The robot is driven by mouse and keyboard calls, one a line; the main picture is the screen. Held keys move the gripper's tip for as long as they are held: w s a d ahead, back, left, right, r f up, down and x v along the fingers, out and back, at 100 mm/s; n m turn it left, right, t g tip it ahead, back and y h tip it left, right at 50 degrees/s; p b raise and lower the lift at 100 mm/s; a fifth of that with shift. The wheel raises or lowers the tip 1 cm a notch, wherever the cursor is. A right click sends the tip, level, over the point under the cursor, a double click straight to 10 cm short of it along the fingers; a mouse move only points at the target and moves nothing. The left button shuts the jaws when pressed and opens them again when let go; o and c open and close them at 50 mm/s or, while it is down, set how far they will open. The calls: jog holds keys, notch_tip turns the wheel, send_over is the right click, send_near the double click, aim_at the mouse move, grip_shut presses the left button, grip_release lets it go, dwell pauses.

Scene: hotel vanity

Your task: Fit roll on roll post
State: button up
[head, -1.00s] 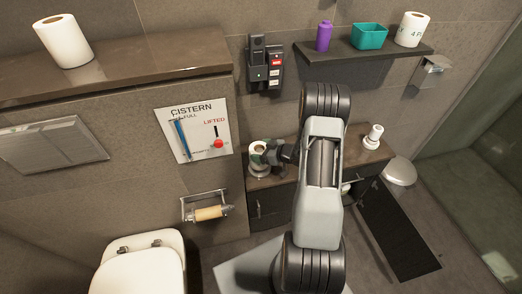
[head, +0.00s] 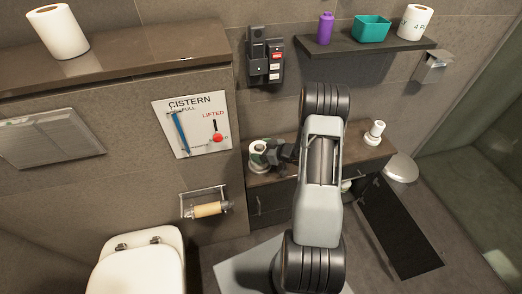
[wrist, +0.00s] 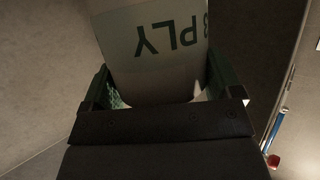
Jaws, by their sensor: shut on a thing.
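My gripper (head: 272,153) is shut on a white paper roll (head: 258,151), which stands upright at the left end of the dark counter. In the wrist view the roll (wrist: 155,70), printed "PLY", sits between the two green-lined fingers (wrist: 165,95). A pale round base shows around the foot of the roll in the head view. It may belong to the roll post, but the roll and gripper hide any post there, and I cannot tell how far the roll is seated.
A small white stand-like piece (head: 375,132) is on the counter (head: 335,165) to the right. A wall holder with a brown tube (head: 208,209) is at lower left. Above are a wall phone unit (head: 264,55) and a shelf (head: 350,48) with a purple bottle, teal box and roll.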

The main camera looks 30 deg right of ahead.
jog(key=o, duration=0.8)
jog(key=shift+c, duration=0.2)
jog(key=v, duration=1.3)
jog(key=shift+s+d+r+p, duration=0.25)
jog(key=shift+p, duration=0.15)
